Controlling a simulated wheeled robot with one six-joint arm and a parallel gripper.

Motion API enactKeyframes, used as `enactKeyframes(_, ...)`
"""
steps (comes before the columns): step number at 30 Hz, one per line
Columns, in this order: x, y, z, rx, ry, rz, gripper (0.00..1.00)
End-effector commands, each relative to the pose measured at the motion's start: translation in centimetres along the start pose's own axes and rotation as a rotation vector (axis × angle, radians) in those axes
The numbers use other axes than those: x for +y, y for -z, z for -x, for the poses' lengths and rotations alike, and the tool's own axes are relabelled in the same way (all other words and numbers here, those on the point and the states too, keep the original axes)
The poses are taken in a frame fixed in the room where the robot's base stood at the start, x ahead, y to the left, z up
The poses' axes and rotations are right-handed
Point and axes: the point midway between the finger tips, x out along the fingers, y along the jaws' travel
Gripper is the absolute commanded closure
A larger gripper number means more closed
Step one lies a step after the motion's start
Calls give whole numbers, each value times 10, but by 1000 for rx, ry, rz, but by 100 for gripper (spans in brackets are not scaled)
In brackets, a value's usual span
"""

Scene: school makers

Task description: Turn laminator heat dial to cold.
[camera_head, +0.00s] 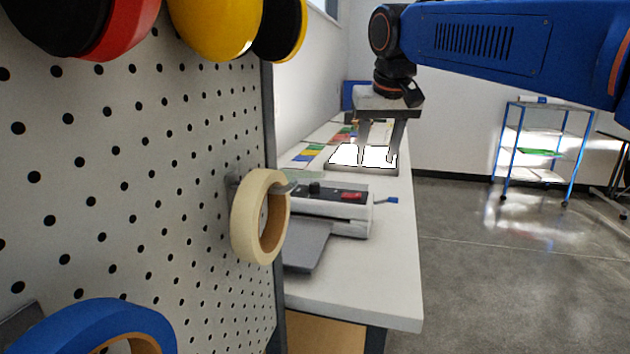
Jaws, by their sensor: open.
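The laminator (347,222) is a white and grey machine with a dark top panel, on the long white bench in the middle of the view. A small black knob (314,187), which looks like the heat dial, stands up on that panel, left of a red switch (352,195). Its setting marks are too small to read. My gripper (377,155) is open and empty, pointing down. In the picture it is above and right of the knob, apart from it, in front of a grey tray of white sheets.
A pegboard (150,160) fills the left, with a cream tape roll (240,225) overlapping the laminator's left end. The white bench (390,275) has coloured cards (308,153) and the grey tray (345,170) farther back. A blue cart (540,130) stands far right. The floor between is clear.

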Motion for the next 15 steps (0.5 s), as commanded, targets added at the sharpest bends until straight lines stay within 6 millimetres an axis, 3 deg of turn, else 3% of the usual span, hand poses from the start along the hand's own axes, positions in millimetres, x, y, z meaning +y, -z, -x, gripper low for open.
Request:
enactKeyframes(1,-17,16,0,-1,4,9,56)
enactKeyframes(6,-67,60,3,-1,10,25,56)
enactKeyframes(10,-97,80,4,-1,14,31,56)
enactKeyframes(15,-118,93,4,0,16,35,56)
